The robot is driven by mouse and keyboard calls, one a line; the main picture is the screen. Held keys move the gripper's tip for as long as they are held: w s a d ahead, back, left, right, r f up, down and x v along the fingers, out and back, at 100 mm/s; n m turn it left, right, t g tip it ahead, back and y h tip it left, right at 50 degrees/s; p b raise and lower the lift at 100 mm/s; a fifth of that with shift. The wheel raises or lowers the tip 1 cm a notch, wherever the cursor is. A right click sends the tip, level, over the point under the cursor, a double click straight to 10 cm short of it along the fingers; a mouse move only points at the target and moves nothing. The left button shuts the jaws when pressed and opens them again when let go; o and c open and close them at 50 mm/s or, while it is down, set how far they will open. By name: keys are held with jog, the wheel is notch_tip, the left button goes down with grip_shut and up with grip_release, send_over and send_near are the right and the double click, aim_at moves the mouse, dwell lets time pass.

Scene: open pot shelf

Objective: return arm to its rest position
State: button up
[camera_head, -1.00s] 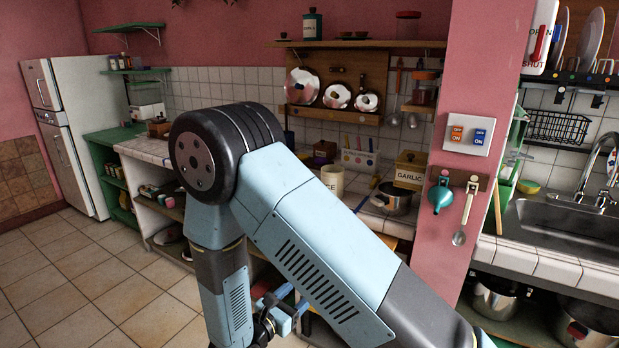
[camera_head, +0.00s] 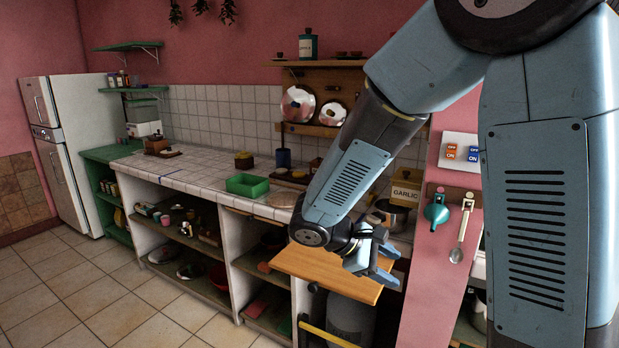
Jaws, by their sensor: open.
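My arm is large in the right half of the head view, with light blue and dark grey links bent at a high elbow. My gripper (camera_head: 386,264) hangs at the end of the forearm, its blue fingers pointing right and apart. It is open, with nothing seen between the fingers. In the picture it lies over the right part of a wooden board (camera_head: 315,269) that sticks out at the counter front. I cannot tell the gap between them.
The tiled counter (camera_head: 200,176) holds a green tray (camera_head: 247,185). Open shelves (camera_head: 190,245) run below it. A garlic box (camera_head: 405,186) and a pink pillar (camera_head: 440,260) with a hanging ladle (camera_head: 461,228) stand close to my arm. The tiled floor (camera_head: 60,275) at left is clear.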

jog(key=s+d+r+m+t+y, duration=0.2)
jog(key=s+d+r+m+y, duration=0.1)
jog(key=s+r+m+y, duration=0.2)
jog(key=s+d+r+m+t+y, duration=0.2)
jog(key=s+r+m+y, duration=0.3)
jog(key=r, duration=0.5)
jog(key=s+d+m, duration=0.1)
jog(key=s+m, duration=0.1)
jog(key=s, duration=0.1)
jog(key=shift+s+d+m, duration=0.25)
jog(key=shift+d+m, duration=0.05)
jog(key=shift+d, duration=0.05)
